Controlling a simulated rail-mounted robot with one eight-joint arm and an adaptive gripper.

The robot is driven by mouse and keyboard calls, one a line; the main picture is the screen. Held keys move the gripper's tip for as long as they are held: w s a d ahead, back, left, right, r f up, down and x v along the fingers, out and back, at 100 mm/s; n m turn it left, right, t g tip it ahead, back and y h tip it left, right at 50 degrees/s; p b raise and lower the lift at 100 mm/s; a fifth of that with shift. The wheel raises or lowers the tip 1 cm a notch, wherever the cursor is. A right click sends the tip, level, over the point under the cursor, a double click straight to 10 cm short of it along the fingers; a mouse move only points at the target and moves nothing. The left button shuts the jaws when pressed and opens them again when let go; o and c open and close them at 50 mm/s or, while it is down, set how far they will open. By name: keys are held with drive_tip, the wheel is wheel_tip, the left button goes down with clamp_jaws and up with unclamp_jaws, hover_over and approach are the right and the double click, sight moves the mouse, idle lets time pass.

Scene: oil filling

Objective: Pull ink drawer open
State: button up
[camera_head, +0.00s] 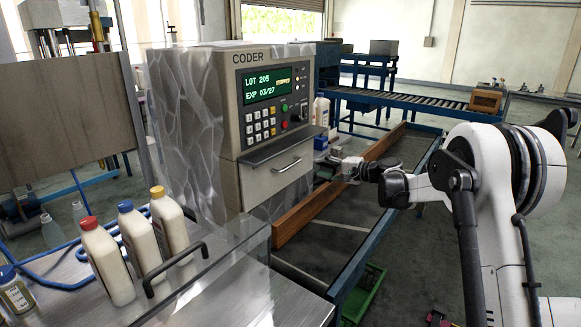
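The coder (215,130) is a box-shaped machine with marbled metallic sides and a beige front. Its ink drawer (262,185) is the lower beige front panel, below a dark ledge (283,147). The drawer looks flush with the machine. A thin metal bar handle (286,165) runs across it. My gripper (326,164) is to the right of the handle, apart from it, pointing left towards the machine. Its fingers are small and dark against the background, and I cannot tell how far apart they are. Nothing is seen held in it.
A steel table (270,303) with several capped bottles and a black handle (172,268) stands front left. A brown beam (317,202) on a blue frame runs below my gripper. A roller conveyor (420,102) with a box is behind.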

sight(291, 165)
drive_tip(key=x, duration=1.3)
drive_tip(key=shift+w+a, duration=0.15)
drive_tip(key=shift+a, duration=0.25)
clamp_jaws()
